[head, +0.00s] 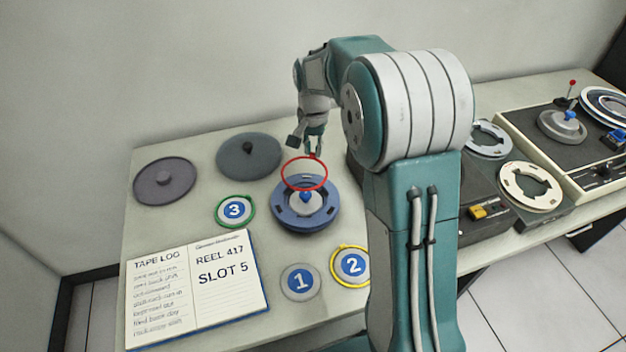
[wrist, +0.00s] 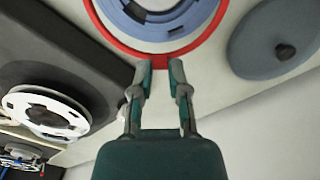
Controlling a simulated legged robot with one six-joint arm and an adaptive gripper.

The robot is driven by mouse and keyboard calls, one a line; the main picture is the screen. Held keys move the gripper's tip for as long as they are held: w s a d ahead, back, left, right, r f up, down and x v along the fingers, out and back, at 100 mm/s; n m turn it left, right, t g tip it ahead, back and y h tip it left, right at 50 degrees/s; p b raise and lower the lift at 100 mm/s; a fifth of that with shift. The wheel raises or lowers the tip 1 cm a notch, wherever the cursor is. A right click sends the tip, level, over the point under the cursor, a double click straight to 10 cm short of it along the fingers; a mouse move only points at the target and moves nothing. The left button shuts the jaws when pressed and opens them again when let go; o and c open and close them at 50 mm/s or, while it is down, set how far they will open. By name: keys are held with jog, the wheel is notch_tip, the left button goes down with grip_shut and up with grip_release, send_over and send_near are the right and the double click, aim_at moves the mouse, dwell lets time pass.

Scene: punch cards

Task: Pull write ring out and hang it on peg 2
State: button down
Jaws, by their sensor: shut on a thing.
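My gripper (head: 314,152) is shut on the rim of a thin red ring (head: 305,188). In the wrist view, the fingertips (wrist: 160,63) pinch a small tab on the red ring (wrist: 105,38). The ring appears raised over the far part of a blue reel (head: 280,217) with a blue centre knob. Its exact height is hard to tell. The round marker numbered 2 (head: 352,265) lies front right of the reel, with a yellow ring (head: 349,285) around it. Marker 1 (head: 301,282) has no coloured ring. Marker 3 (head: 235,211) has a green ring around it.
Two dark grey discs (head: 249,156) lie at the back left. An open tape log (head: 228,283) covers the front left. Tape decks with reels (head: 532,187) stand at the right. My arm hides part of the table just right of marker 2.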

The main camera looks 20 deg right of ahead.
jog(key=shift+r, duration=2.2)
